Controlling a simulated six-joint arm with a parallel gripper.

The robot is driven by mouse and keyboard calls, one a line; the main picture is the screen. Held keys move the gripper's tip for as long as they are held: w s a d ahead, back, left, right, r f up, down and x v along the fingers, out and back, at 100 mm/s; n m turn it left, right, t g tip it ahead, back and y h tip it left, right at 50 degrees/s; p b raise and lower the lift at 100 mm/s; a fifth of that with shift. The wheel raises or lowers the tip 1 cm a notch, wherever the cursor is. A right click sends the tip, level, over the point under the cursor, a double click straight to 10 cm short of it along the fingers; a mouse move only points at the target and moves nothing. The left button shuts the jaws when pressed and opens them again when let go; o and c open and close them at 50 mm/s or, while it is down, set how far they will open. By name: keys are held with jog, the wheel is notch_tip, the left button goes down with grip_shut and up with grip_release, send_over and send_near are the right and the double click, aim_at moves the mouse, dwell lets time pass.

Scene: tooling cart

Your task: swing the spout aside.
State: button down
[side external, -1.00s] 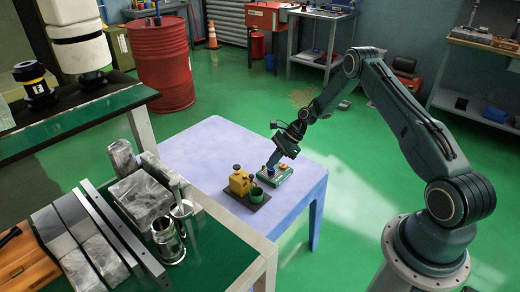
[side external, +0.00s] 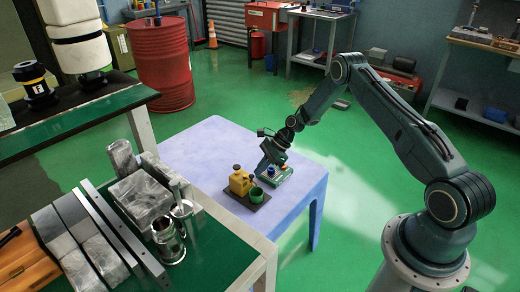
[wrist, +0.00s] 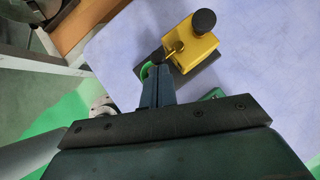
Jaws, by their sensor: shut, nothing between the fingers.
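The yellow dispenser body (side external: 239,184) stands on a dark base plate (side external: 245,203) on the lilac table. In the wrist view, the yellow body (wrist: 194,44) has a black knob on top and a short brass and dark spout (wrist: 167,51) sticking out to the left. The spout reaches toward a green cup (wrist: 147,71), which also shows in the side view (side external: 257,195). My gripper (wrist: 154,70) is shut and empty. Its fingertips are close to the spout and cup and partly hide the cup. I cannot tell whether they touch.
A green box (side external: 277,175) with blue and orange parts sits right beside the base plate, under my wrist. The lilac table (side external: 212,138) is clear behind. A green-topped bench (side external: 215,252) with metal blocks and cylinders stands in front at left.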

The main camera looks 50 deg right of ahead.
jog(key=shift+s+a+m+t+h, duration=0.25)
jog(key=shift+a+m+t, duration=0.15)
jog(key=shift+m, duration=0.3)
jog(key=shift+s+a+m+t+h, duration=0.1)
jog(key=shift+a+m+t+h, duration=0.25)
jog(key=shift+m, duration=0.35)
dwell(0.5)
jog(key=m, duration=0.1)
jog(key=m+t+h, duration=0.1)
jog(key=m, duration=0.1)
jog(key=shift+s+a+t+h, duration=0.1)
jog(key=shift+a+t+h, duration=0.2)
jog(key=shift+a, duration=0.45)
jog(key=shift+m+h, duration=0.4)
jog(key=shift+m, duration=0.5)
jog(key=a, duration=0.1)
jog(key=w+a, duration=0.1)
jog(key=a, duration=0.2)
jog(key=shift+w+a, duration=0.2)
jog(key=shift+w, duration=0.2)
jog(key=shift+w+d, duration=0.15)
jog(key=shift+d, duration=0.05)
dwell(1.1)
